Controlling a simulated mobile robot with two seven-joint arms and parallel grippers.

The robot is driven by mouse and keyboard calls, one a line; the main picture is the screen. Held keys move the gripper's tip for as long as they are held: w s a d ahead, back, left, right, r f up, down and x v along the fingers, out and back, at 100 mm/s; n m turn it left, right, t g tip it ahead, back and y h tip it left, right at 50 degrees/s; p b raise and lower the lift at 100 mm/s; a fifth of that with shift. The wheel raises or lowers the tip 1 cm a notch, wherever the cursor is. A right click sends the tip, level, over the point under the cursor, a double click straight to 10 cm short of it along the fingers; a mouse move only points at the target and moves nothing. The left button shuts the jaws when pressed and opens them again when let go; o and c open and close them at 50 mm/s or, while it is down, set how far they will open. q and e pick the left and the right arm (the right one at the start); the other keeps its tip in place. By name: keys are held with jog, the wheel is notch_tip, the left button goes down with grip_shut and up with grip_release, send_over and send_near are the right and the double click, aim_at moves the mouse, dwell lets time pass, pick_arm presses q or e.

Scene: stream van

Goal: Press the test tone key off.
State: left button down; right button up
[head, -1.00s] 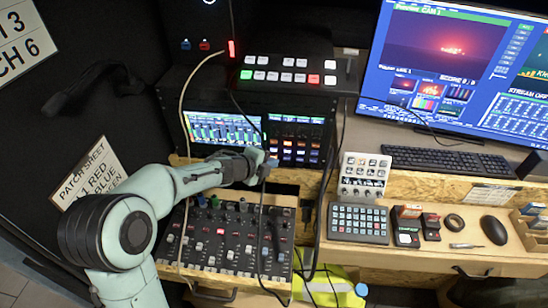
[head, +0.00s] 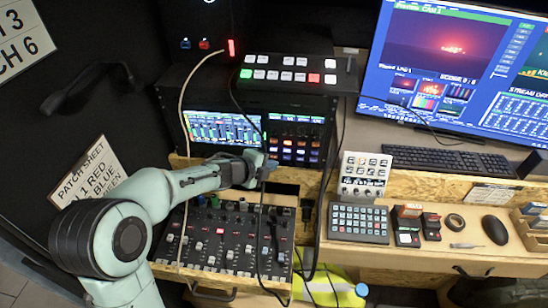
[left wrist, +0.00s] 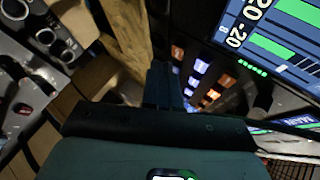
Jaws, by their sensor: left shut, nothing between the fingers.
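A key panel (head: 296,142) with rows of small keys lit orange and blue-white sits in the rack, right of a level-meter screen (head: 224,128). I cannot read the labels, so I cannot tell which is the test tone key. My left gripper (head: 269,166) is shut and empty in front of the panel's lower left. In the left wrist view its closed fingers (left wrist: 163,86) point toward the lit keys (left wrist: 200,75); they hide part of the panel, and I cannot tell whether they touch it. My right gripper is not in view.
A fader mixer (head: 225,240) lies below my left arm. Black cables hang near the gripper. A video switcher (head: 288,74) stands on the rack. A small knob panel (head: 364,174), a keypad (head: 359,223), a keyboard (head: 449,160) and a mouse (head: 495,230) are to the right.

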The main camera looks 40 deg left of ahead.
pick_arm(q)
jog(key=s+d, duration=0.1)
jog(key=s+d+b, duration=0.1)
jog(key=s, duration=0.1)
jog(key=s+d, duration=0.1)
jog(key=s, duration=0.1)
jog(key=shift+s+b, duration=0.1)
jog(key=shift+b, duration=0.3)
jog(key=shift+r, duration=0.15)
